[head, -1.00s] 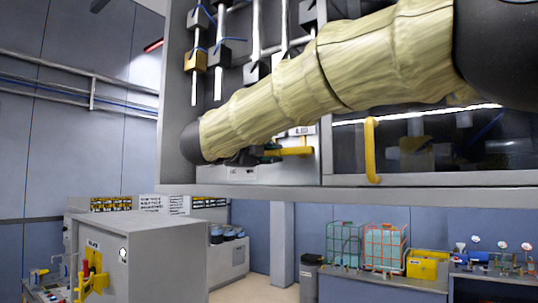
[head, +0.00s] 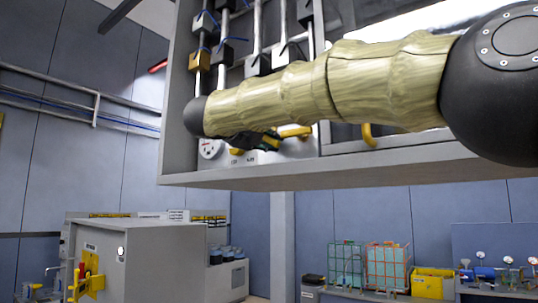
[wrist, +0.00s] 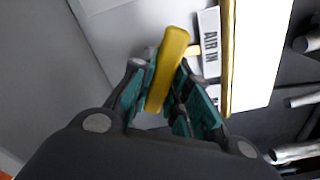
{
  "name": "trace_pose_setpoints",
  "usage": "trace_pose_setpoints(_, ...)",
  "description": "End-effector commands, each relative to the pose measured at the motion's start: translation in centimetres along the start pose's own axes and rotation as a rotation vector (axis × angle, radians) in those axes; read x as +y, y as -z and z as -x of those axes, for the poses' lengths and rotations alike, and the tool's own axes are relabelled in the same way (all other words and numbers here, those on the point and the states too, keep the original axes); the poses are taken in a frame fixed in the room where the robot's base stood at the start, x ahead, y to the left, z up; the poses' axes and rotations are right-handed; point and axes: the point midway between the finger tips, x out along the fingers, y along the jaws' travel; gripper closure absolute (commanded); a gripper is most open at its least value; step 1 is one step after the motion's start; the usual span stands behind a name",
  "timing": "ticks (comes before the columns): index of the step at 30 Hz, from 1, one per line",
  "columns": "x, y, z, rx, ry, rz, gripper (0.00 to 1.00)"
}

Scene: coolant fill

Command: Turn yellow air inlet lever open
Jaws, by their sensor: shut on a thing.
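The yellow air inlet lever (wrist: 168,68) stands between the fingers of my gripper (wrist: 163,100) in the wrist view. The teal finger pads close around it. In the head view a yellow lever (head: 294,132) shows at the cabinet's lower part, beside my gripper (head: 268,140), partly hidden behind my sleeved arm. The lever's pivot is mostly hidden.
The open grey cabinet (head: 330,177) surrounds the work area, with vertical pipes and valve blocks (head: 258,63) above my arm. A yellow handle (head: 368,134) sits to the right. Below stand a grey box (head: 140,262) and caged teal tanks (head: 388,267).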

Motion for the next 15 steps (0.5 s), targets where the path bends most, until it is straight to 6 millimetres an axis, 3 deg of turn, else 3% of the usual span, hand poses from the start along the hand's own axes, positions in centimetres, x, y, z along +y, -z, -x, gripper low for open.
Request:
trace_pose_setpoints(1, 0.68, 0.35, -0.03, -0.001, 0.0, -0.035, 1.0)
trace_pose_setpoints(15, 1.04, 0.21, -0.02, -0.001, 0.001, -0.437, 1.0)
